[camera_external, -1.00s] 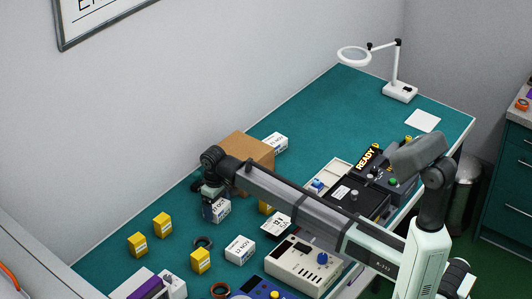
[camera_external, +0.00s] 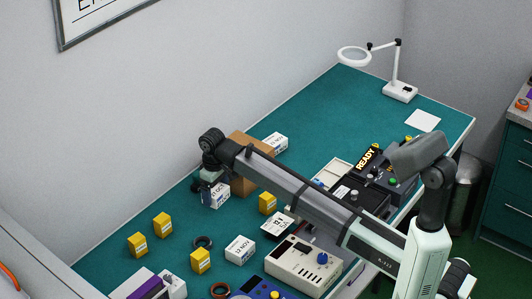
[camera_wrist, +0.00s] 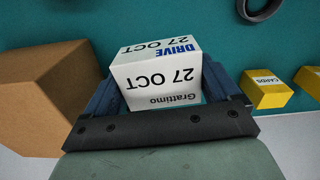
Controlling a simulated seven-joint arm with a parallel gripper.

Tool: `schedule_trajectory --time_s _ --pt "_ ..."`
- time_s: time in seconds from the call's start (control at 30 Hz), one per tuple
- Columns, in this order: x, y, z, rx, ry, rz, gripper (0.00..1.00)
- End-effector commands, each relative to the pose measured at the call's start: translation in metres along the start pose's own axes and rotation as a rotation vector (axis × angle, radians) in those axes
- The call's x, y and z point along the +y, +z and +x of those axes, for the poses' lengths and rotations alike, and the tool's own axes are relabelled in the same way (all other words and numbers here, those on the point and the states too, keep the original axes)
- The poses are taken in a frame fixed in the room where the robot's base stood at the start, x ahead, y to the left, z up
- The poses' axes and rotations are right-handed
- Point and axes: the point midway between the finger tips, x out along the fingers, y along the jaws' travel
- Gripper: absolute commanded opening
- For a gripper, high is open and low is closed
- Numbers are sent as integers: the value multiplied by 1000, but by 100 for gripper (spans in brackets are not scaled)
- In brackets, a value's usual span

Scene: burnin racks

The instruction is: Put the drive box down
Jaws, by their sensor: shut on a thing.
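The drive box (camera_wrist: 160,82) is white, with "DRIVE", "27 OCT" and "Grattimo" printed on it. In the wrist view it sits between the two dark blue fingers of my gripper (camera_wrist: 160,88), which is shut on it. In the external view the drive box (camera_external: 216,195) hangs below my gripper (camera_external: 211,184), just in front of the cardboard box. I cannot tell there whether its underside touches the green mat.
A brown cardboard box (camera_external: 250,160) stands close behind my gripper, also in the wrist view (camera_wrist: 45,95). Another white box (camera_external: 275,142) is beyond it. Yellow boxes (camera_external: 267,203) and a "12 NOV" box (camera_external: 240,249) stand nearby.

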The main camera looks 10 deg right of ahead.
Motion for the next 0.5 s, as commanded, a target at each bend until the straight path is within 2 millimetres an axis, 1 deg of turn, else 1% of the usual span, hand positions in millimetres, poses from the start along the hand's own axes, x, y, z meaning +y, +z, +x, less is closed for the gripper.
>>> schedule_trajectory --time_s 0.03,0.1,0.2,0.37,0.5 --pt "0 -1 -8 2 0 0 55" --pt "0 -1 -18 2 0 0 55" --pt "0 -1 -27 1 0 0 55" --pt "0 0 -35 1 0 0 55" --pt "0 -1 -49 2 0 0 55"
